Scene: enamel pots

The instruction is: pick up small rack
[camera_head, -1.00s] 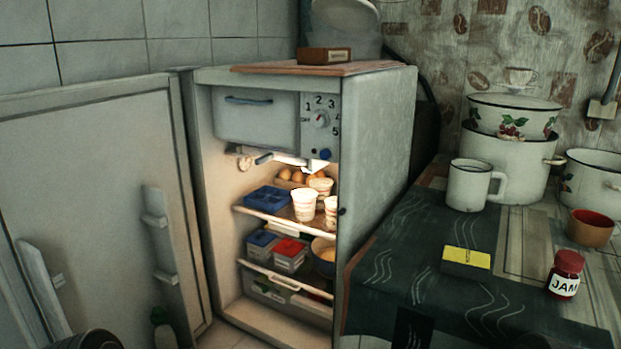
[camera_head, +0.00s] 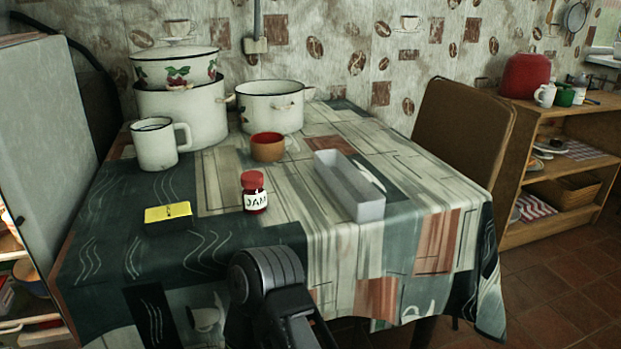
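A long, narrow, grey open-topped bin (camera_head: 366,208), which looks like the small rack, lies on the table right of the jam jar. Its long side runs from the back left to the front right, and its near end is close to the table's front edge. A black part of one of my arms shows at the bottom centre, in front of the table and apart from the rack. Neither gripper's fingers are in view. Nothing touches the rack from my side.
A jam jar (camera_head: 254,192), a brown bowl (camera_head: 267,152), a yellow-topped box (camera_head: 168,213), a white mug (camera_head: 154,146) and enamel pots (camera_head: 272,108) stand left of the rack. A chair (camera_head: 462,135) stands behind right, with a wooden shelf (camera_head: 550,225) beyond. The fridge (camera_head: 45,140) is far left.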

